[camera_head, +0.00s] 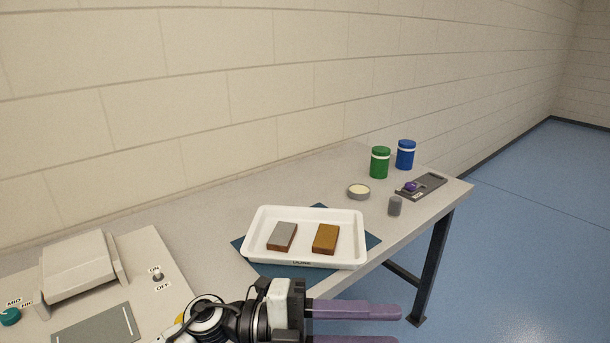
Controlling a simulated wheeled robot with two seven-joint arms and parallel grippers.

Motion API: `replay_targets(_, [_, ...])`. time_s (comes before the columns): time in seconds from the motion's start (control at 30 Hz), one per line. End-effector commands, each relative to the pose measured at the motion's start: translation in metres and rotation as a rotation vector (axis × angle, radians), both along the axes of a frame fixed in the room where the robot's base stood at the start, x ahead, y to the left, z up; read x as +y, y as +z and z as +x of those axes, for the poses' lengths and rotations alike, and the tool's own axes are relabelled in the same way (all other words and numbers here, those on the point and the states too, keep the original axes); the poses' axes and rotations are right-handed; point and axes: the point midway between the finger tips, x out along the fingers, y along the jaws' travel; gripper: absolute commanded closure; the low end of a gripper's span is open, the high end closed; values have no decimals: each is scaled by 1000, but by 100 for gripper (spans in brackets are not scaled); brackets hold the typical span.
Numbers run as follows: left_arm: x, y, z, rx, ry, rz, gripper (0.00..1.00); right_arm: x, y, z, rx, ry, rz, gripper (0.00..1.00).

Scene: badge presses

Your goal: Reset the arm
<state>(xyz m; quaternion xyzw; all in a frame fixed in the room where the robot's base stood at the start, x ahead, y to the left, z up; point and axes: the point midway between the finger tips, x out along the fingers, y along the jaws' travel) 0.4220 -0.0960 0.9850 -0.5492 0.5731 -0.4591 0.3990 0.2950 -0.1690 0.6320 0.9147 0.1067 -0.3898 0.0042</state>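One gripper (398,326) is in view at the bottom centre. Its arm comes in from the lower left, so I take it as my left gripper. Its two purple fingers point right, in front of the table's front edge. A gap shows between them with nothing in it; the lower finger is partly cut off by the picture's edge. My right gripper is not in view. A white tray (354,222) lies on a dark blue mat (254,265) beyond the gripper. In it lie a grey-topped brown block (282,236) and an orange-brown block (326,239), side by side.
A beige press (78,268) with an ON/OFF switch (158,276) and a teal knob (10,316) stands at left. At right are a green jar (380,163), a blue jar (405,155), a round tin (358,192), a grey cylinder (395,206) and a dark plate (430,184) bearing a purple piece (411,187).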

Motion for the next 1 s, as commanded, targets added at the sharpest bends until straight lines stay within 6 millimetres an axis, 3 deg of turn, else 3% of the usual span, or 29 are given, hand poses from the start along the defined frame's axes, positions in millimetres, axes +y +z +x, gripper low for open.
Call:
replay_targets(0.1, [15,5,23,229,238,-240,67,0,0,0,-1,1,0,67])
replay_targets(0.17, [33,-3,39,349,372,-328,67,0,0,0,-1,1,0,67])
replay_targets(0.27, [73,-38,61,565,610,-432,67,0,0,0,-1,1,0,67])
replay_targets(0.4, [138,-121,64,880,937,-484,67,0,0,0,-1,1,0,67])
replay_targets(0.57, [198,-220,22,1198,1229,-440,67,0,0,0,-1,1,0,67])
replay_targets(0.7, [235,-290,-38,1440,1417,-361,67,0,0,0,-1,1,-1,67])
replay_targets(0.83, [254,-330,-89,1604,1524,-287,67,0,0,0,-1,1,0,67])
replay_targets(1.0, [264,-350,-123,1704,1581,-236,67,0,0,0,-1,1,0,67])
